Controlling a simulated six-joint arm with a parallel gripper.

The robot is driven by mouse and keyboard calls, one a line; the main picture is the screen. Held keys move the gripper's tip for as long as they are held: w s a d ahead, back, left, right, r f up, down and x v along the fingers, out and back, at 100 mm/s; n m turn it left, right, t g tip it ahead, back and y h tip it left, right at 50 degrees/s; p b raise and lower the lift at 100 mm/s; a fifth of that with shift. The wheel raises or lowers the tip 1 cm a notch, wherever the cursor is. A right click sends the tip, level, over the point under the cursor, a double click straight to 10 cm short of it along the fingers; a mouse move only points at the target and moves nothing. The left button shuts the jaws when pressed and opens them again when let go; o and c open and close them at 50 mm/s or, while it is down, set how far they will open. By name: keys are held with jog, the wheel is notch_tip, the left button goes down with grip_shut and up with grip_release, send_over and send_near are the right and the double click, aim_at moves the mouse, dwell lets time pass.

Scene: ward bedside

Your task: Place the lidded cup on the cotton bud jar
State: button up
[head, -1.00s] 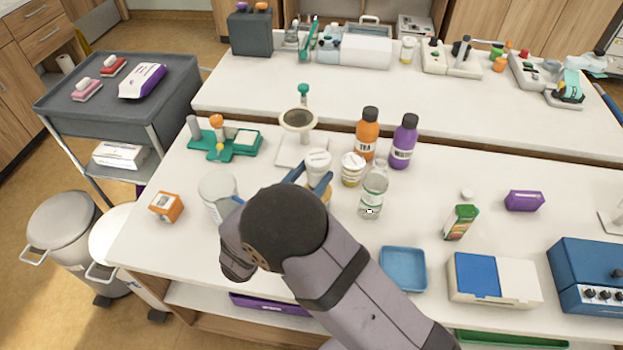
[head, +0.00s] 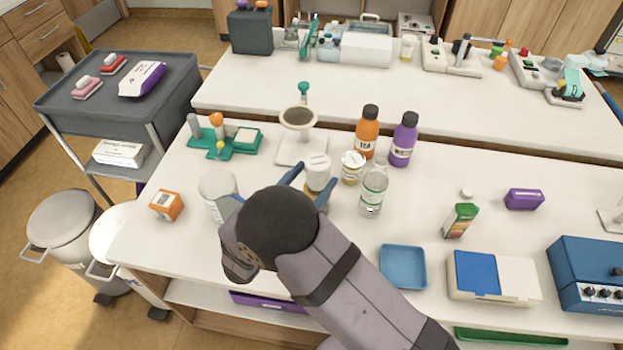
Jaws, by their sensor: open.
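A white-lidded cup (head: 317,165) stands upright between the two blue fingers of my gripper (head: 312,174) in the head view. The gripper is open, with a finger on either side of the cup. A tan part shows just below the cup, but my arm hides most of what is under it. I cannot tell for certain whether this is the cotton bud jar. A pale, wide jar (head: 217,188) with a label stands to the left, partly hidden by my wrist.
Close right of the cup stand a yellow-labelled tub (head: 352,167), a clear bottle (head: 373,192), an orange bottle (head: 367,132) and a purple bottle (head: 403,140). A round-topped stand (head: 298,119) is behind. An orange box (head: 166,206) is at left, a blue tray (head: 403,267) at front right.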

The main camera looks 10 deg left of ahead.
jog(key=shift+r, duration=0.15)
jog(key=b+v, duration=0.3)
jog(key=v, duration=0.9)
